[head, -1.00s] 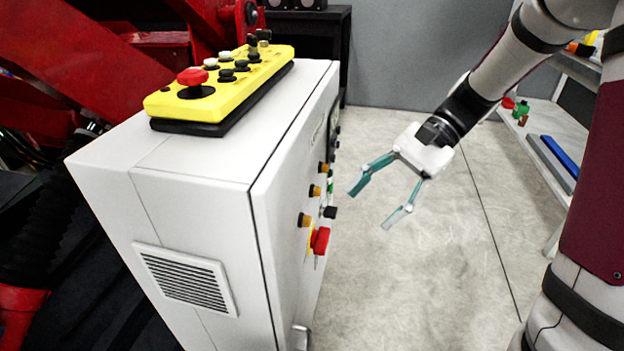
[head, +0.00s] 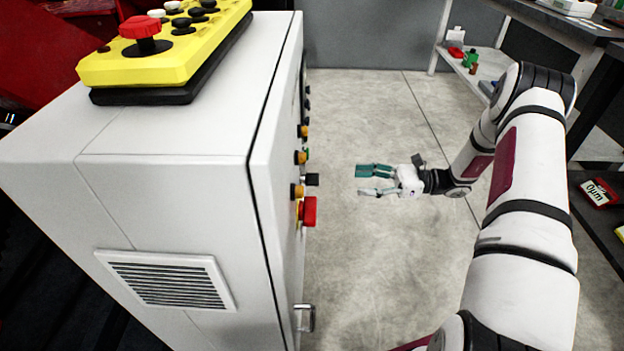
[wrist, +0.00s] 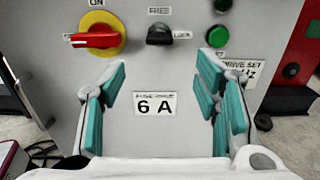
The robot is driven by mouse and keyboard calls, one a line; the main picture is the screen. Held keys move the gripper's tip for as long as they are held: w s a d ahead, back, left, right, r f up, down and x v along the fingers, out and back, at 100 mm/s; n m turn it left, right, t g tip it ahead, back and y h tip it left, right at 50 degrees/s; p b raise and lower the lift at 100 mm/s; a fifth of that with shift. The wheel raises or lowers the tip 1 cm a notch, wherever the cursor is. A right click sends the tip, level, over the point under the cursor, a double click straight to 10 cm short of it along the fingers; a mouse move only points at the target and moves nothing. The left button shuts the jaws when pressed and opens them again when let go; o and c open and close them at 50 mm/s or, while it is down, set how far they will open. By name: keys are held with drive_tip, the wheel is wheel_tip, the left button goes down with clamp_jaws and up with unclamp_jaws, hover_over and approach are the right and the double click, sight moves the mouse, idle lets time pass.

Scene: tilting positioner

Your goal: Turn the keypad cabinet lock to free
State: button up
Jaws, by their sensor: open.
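The black lock knob (wrist: 160,35) is on the cabinet front in the wrist view, with a FREE label above it and a LOCK label to its right. Which label its handle points to is hard to tell. In the head view the black knob (head: 312,180) sticks out side-on above a red switch (head: 309,211). My gripper (head: 363,181) is open and empty, to the right of the cabinet face and pointing at it, apart from the knob. In the wrist view its teal fingers (wrist: 162,88) spread either side of a "6 A" label, below the knob.
In the wrist view a red rotary switch on a yellow disc (wrist: 96,38) is left of the knob, and a green button (wrist: 217,37) is right. The cabinet (head: 190,125) carries a yellow control box (head: 170,65) on top.

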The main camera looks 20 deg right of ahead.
sight(314, 178)
drive_tip(key=b+x, duration=0.2)
drive_tip(key=x, duration=1.1)
drive_tip(key=shift+a+b, duration=0.25)
drive_tip(key=shift+b, duration=0.1)
drive_tip(key=c, duration=1.2)
